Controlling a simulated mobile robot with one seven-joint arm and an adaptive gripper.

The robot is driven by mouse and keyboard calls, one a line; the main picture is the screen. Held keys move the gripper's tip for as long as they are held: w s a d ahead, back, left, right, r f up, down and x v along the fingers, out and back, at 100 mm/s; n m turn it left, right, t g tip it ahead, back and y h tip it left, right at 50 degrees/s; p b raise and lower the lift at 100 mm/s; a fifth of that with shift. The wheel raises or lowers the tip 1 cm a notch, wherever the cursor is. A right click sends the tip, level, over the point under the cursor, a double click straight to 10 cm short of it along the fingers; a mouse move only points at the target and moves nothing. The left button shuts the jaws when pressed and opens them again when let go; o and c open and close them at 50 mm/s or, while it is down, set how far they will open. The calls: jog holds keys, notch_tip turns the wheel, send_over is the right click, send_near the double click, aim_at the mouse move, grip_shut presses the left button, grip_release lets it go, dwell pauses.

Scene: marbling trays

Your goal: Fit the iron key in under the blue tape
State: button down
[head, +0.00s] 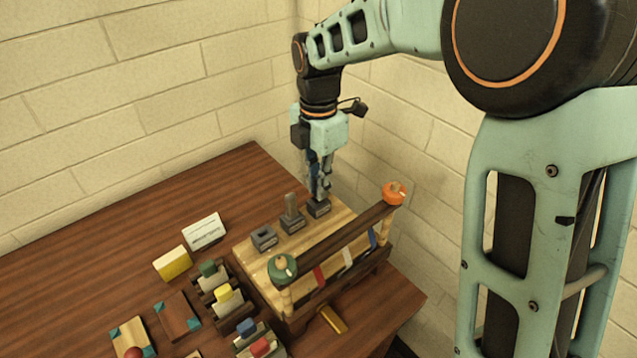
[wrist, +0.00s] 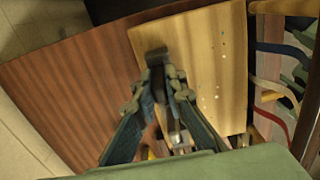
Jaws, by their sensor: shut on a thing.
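My gripper (head: 319,193) points straight down over the far dark block (head: 319,208) on the light wooden board. That block is the one nearest the blue tape (head: 374,236), which hangs from the dark bar. The gripper is shut on a narrow thing, likely the iron key, mostly hidden by the fingers. In the wrist view the fingertips (wrist: 160,82) meet at the dark block (wrist: 156,56). I cannot tell how deep the held thing sits in it. The blue tape also shows in the wrist view (wrist: 282,48).
A middle block (head: 292,222) bears an upright grey post (head: 291,203); a near block (head: 264,238) has an open slot. The dark bar (head: 340,240) with red and white tapes runs close on the right. Small coloured pieces and cards lie front left; the back left table is clear.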

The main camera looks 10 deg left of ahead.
jog(key=shift+r, duration=0.1)
jog(key=shift+r+p, duration=1.8)
jog(key=shift+r, duration=0.15)
